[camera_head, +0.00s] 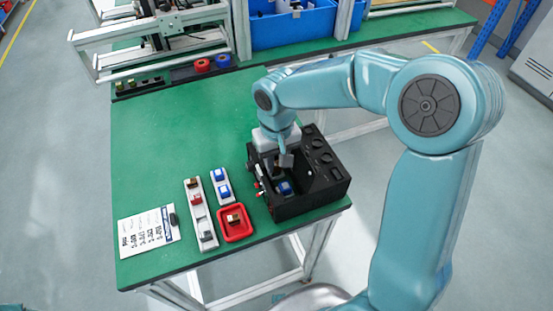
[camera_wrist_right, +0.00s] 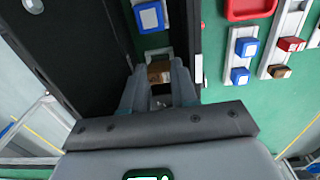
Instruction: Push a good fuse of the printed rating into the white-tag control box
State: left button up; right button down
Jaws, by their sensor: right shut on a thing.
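The black control box (camera_head: 318,203) stands open-topped at the table's right front corner. My right gripper (camera_head: 281,168) reaches down into it from above. In the wrist view the right gripper (camera_wrist_right: 160,95) is shut on a brown fuse (camera_wrist_right: 159,72) inside the box; whether the fuse is seated cannot be told. A blue fuse (camera_head: 285,188) sits in the box near the gripper; it also shows in the wrist view (camera_wrist_right: 150,17). A small white tag (camera_wrist_right: 198,68) shows at the box edge. A printed card (camera_head: 145,232) lies at the table's left front. My left gripper is out of view.
Left of the box, one rail (camera_head: 200,215) holds brown, red and grey fuses, and another (camera_head: 217,173) holds two blue ones. A red tray (camera_head: 248,235) holds a brown fuse. Red and blue round items (camera_head: 212,64) stand at the back. The table's (camera_head: 180,130) middle-left is clear.

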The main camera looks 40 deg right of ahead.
aim_at(277, 164)
jog(key=shift+f, duration=0.1)
dwell(0.3)
jog(key=c, duration=0.8)
grip_release()
jog(key=shift+r, duration=0.4)
notch_tip(277, 164, up, 16)
jog(key=shift+f+p, duration=0.2)
jog(key=shift+p, duration=0.25)
jog(key=shift+a, duration=0.1)
